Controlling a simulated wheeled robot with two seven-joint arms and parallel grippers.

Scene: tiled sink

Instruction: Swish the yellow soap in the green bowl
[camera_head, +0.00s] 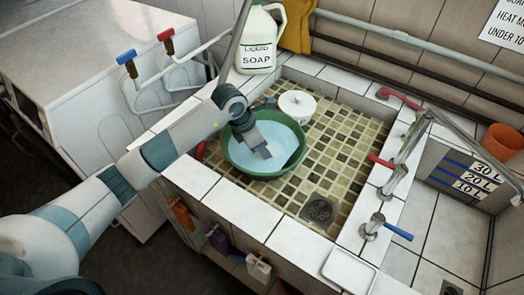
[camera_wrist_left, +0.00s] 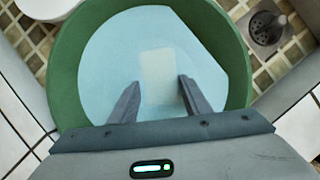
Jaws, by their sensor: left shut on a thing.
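The green bowl (camera_head: 264,177) stands in the tiled sink in the head view and holds pale blue water. It also fills much of the left wrist view (camera_wrist_left: 66,75). My left gripper (camera_head: 259,151) reaches down into the bowl from the left. In the left wrist view its two fingers (camera_wrist_left: 160,98) are shut on the pale yellow soap (camera_wrist_left: 158,72), a rectangular block that looks whitish in the water. The soap's lower part is hard to make out. My right gripper is not in view.
A white round pot (camera_head: 297,107) stands right behind the bowl. A liquid soap jug (camera_head: 258,42) is on the back left ledge. The drain (camera_head: 319,210) is at the front right of the basin. Taps (camera_head: 394,180) line the right ledge. The sink floor's right side is clear.

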